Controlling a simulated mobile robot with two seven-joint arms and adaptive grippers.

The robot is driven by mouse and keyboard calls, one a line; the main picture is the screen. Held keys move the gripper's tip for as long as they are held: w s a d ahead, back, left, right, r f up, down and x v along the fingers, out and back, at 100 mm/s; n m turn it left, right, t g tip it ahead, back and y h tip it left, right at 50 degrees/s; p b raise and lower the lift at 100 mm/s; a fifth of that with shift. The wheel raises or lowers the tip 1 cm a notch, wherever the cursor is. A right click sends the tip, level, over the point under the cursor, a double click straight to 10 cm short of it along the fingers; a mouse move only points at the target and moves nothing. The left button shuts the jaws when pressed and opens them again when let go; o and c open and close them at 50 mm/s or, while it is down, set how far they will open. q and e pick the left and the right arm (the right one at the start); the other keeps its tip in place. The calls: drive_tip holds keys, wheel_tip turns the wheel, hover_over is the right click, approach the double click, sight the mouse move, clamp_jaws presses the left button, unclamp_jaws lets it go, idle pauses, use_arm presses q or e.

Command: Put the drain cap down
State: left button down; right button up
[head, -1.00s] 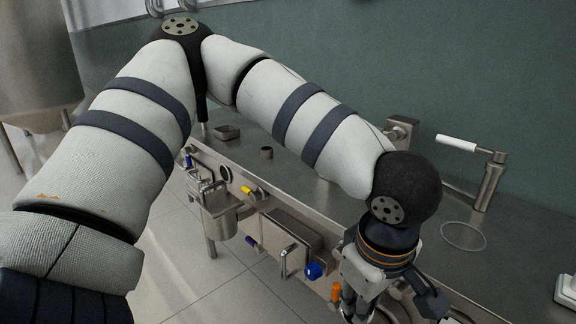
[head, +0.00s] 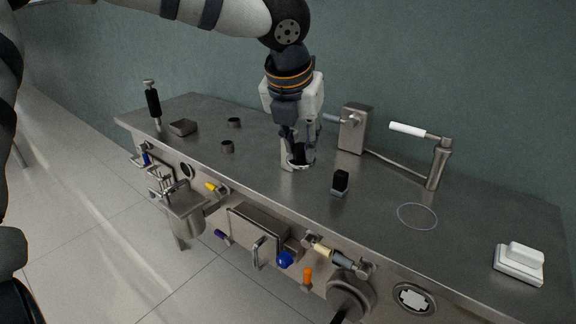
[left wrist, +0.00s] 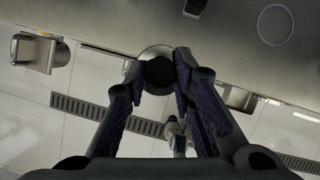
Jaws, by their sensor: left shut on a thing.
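My left gripper (head: 298,158) points down in the middle of the head view, in front of the bench top (head: 375,195). It is shut on the drain cap, whose round dark part (left wrist: 159,73) shows between the fingertips in the left wrist view, with a pale metal rim behind it. In the head view the fingers hide most of the cap. I cannot tell whether the cap touches the bench. My right gripper is in neither view.
A small black-topped block (head: 340,181) stands right of the gripper. A thin ring (head: 417,216) and a white block (head: 520,262) lie further right. A white-handled crank (head: 425,135) and a metal housing (head: 352,130) stand behind. Small metal cups (head: 227,147) are left.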

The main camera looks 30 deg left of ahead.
use_arm(q)
drive_tip(key=w+a+f, duration=0.2)
drive_tip(key=w+f, duration=0.1)
drive_tip(key=w+a+f+b, duration=0.1)
drive_tip(key=w+a+f, duration=0.1)
drive_tip(key=w+f, duration=0.1)
drive_tip(key=w+a+f+b, duration=0.1)
drive_tip(key=w+a+f, duration=0.1)
drive_tip(key=w, duration=0.3)
drive_tip(key=shift+x, duration=0.9)
drive_tip(key=f, duration=0.3)
drive_tip(key=shift+w+f+b, duration=0.25)
drive_tip(key=shift+f+b, duration=0.05)
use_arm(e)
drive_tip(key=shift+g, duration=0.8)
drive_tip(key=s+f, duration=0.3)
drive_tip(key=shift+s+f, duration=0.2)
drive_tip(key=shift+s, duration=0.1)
use_arm(q)
drive_tip(key=c, duration=1.4)
unclamp_jaws()
drive_tip(key=shift+f, duration=0.1)
drive_tip(key=shift+o, duration=0.2)
